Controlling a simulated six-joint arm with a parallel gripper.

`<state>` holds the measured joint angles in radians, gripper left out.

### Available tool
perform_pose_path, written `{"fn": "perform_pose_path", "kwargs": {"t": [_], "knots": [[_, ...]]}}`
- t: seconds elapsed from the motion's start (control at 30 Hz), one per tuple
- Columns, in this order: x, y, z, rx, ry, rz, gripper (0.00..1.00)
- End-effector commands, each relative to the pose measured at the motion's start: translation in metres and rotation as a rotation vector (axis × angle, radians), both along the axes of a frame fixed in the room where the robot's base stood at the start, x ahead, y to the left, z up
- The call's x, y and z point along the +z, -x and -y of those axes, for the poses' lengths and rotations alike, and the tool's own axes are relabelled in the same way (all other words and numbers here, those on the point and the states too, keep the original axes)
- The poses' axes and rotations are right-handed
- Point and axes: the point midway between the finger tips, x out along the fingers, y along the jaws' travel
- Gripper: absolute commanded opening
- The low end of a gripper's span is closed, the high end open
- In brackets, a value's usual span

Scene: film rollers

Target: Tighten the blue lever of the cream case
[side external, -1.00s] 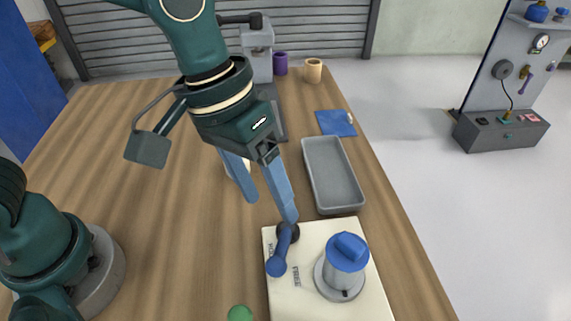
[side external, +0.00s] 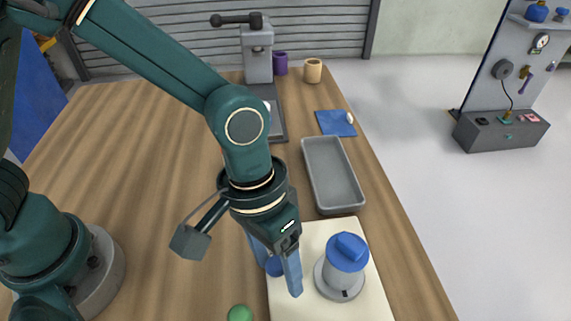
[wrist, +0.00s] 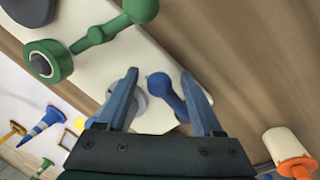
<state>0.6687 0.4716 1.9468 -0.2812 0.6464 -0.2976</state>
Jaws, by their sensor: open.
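The cream case (side external: 312,235) lies flat at the front of the table; its pale top also shows in the wrist view (wrist: 150,60). The blue lever (wrist: 168,98), a round-ended bar, lies between my gripper's two fingers in the wrist view. In the side view only its rounded end (side external: 274,267) shows, the rest being behind the fingers. My gripper (side external: 277,273) is open and low over the case, with one finger on each side of the lever. I cannot tell whether either finger touches it.
A grey roller with a blue cap (side external: 347,252) stands on the case, right of my gripper. A green knob (side external: 240,313) is near the front; a green lever (wrist: 95,36) shows in the wrist view. A grey tray (side external: 333,175) lies behind the case. The table's left middle is clear.

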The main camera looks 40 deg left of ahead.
Motion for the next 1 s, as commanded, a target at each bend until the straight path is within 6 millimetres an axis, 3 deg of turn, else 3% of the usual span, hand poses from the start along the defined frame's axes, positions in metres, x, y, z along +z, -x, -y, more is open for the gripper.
{"fn": "perform_pose_path", "kwargs": {"t": [0.03,0.2,0.23,1.0], "knots": [[0.0002,0.0,0.0,0.0,0.0,0.0,0.68],[0.0004,-0.0002,0.0,0.0,0.0,0.001,0.03],[0.0004,-0.0002,0.0001,0.0,0.0,0.001,0.0],[0.0015,-0.0015,0.0014,-0.002,0.005,0.007,0.0]]}}
